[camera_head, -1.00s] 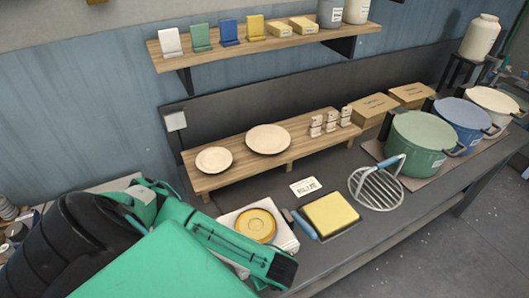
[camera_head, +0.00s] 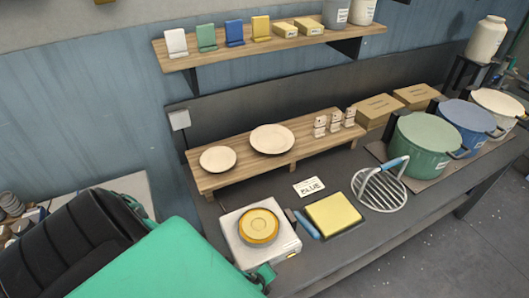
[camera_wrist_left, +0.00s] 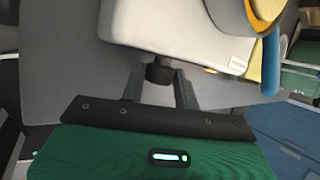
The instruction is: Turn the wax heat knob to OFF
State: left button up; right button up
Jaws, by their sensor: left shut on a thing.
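The wax heater (camera_head: 283,246) is a white box on the dark bench, with a round yellow wax pan (camera_head: 259,225) on top. Its corner also shows in the left wrist view (camera_wrist_left: 190,32). The dark wax heat knob (camera_wrist_left: 160,70) sticks out of the heater's near side there. My left gripper (camera_wrist_left: 158,77) has its two fingers on either side of the knob and is shut on it. In the head view, the knob and fingertips are hidden or too small to tell. I cannot read the knob's setting. My right gripper is not in view.
A wire rack (camera_head: 381,190) and large pots (camera_head: 422,145) stand farther right. Plates rest on a low wooden shelf (camera_head: 205,184).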

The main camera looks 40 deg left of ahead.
pick_arm(q)
jog(key=shift+s, duration=0.1)
dwell(0.3)
jog(key=o, duration=1)
